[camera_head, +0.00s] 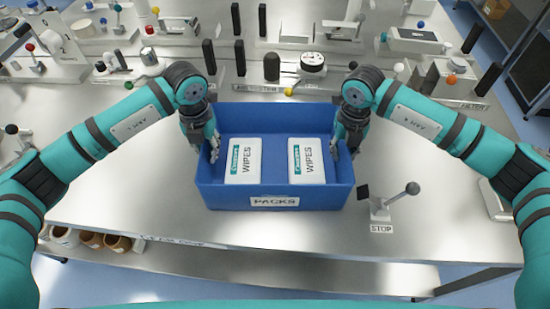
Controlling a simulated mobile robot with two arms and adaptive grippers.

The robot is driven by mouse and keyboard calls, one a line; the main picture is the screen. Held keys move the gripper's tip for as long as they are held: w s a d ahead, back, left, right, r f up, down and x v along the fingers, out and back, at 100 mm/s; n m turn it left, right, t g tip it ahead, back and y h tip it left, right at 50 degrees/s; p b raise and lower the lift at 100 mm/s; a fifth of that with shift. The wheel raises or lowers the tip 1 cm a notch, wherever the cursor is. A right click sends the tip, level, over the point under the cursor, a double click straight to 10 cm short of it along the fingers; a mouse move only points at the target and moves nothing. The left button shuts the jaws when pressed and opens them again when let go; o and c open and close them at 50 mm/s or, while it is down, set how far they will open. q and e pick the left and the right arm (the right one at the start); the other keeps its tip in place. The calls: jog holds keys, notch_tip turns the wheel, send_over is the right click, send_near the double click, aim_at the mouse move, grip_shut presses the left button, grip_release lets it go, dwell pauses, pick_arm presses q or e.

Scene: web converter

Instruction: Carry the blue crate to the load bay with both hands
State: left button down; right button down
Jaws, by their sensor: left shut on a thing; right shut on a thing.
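The blue crate (225,197) sits on the steel bench in the middle of the camera_head view, with a "PACKS" label on its front wall. Two white packs marked "WIPES" lie in it, a left pack (243,161) and a right pack (307,160). My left gripper (212,155) is shut on the crate's left wall. My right gripper (337,153) is shut on the crate's right wall. The fingers partly hide the tops of both side walls. I cannot tell whether the crate's base touches the bench. No load bay can be made out.
A lever with a dark knob and a "STOP" label (382,228) stands just right of the crate. Dials, black posts and knobbed fixtures line the bench behind it. Brown rolls (117,242) lie on the shelf below at left. The bench's front strip (270,230) is bare.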

pick_arm(q)
jog(key=shift+w+r, duration=0.15)
jog(key=shift+r, duration=0.05)
pick_arm(e)
jog(key=shift+w+r, duration=0.1)
jog(key=shift+r, duration=0.1)
